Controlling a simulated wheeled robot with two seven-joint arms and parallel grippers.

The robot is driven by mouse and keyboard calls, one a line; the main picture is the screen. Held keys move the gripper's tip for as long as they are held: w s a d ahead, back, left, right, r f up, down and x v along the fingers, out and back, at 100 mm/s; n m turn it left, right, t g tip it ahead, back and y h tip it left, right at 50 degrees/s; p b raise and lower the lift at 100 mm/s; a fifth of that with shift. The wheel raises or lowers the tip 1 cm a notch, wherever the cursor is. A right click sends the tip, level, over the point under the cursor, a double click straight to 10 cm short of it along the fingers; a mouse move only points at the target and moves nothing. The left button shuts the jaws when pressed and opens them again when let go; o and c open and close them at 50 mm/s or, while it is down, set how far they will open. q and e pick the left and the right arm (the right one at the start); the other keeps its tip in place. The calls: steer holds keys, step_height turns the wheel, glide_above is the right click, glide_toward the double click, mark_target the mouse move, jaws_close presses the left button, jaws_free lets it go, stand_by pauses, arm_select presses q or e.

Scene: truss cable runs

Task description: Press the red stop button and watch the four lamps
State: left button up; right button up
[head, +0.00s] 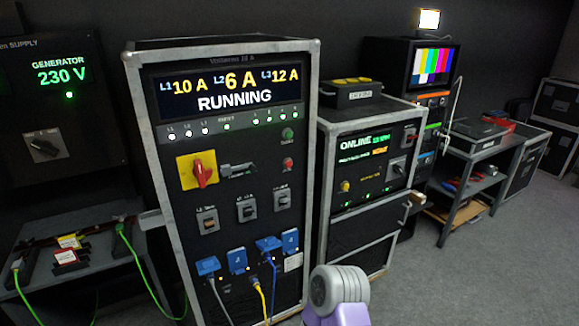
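The distro cabinet stands in front of me with a display (229,88) reading RUNNING and 10 A, 6 A and 12 A. The small red stop button (288,164) is on its right side, below a green button (287,133). A row of four small lamps (275,118) sits under the display at the right; they look lit, greenish. More small lit lamps (188,132) are at the left of the same strip. Neither gripper's fingers are in view. A grey and lavender part of my arm shows at the bottom, in front of the cabinet's lower right corner.
A red rotary switch on a yellow plate (184,161) is left of the button. Blue plugs (237,261) with cables stick out low on the cabinet. A generator panel (45,100) is at left. A second rack (361,170) stands right. Open floor (500,270) lies at right.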

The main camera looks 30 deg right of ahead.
jaws_close()
stand_by(1.6)
